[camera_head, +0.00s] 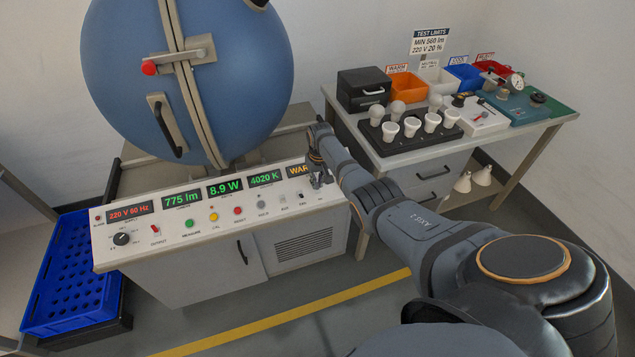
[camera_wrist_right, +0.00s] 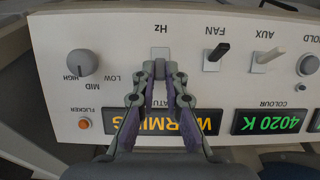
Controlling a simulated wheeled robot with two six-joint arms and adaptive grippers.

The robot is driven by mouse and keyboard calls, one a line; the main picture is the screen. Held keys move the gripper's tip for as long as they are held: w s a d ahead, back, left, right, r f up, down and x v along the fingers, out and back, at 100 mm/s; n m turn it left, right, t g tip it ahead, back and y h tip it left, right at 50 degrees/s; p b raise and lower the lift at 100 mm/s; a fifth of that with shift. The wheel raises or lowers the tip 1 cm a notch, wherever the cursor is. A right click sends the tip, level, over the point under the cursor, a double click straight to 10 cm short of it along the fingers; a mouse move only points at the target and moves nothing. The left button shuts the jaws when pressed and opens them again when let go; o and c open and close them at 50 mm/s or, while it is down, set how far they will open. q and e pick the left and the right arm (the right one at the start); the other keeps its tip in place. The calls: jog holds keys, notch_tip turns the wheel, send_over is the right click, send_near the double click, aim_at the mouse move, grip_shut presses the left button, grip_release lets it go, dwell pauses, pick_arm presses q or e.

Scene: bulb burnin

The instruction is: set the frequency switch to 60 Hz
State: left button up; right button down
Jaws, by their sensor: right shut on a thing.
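The frequency switch, labelled Hz (camera_wrist_right: 159,53), is on the sloped console panel in the right wrist view. Its pale base plate shows between my fingertips, but its lever is hidden by them. My right gripper (camera_wrist_right: 160,72) is shut on the switch. In the head view the right gripper (camera_head: 320,181) reaches down to the right end of the console (camera_head: 215,212). The red display (camera_head: 130,211) at the console's left end appears to read 220 V 60 Hz, in small digits. My left gripper is not in view.
The FAN switch (camera_wrist_right: 216,55) and AUX switch (camera_wrist_right: 264,60) sit close beside it. A grey LOW-MID-HIGH knob (camera_wrist_right: 83,63) is on the other side. A blue sphere (camera_head: 190,80) stands behind the console. A bench with a bulb rack (camera_head: 385,150) is at the right.

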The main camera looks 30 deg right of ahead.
jog(key=c, duration=1.4)
grip_release()
notch_tip(320, 180, up, 12)
jog(key=s, duration=0.1)
jog(key=shift+s+a, duration=0.15)
jog(key=shift+a, duration=0.05)
jog(key=shift+f, duration=0.1)
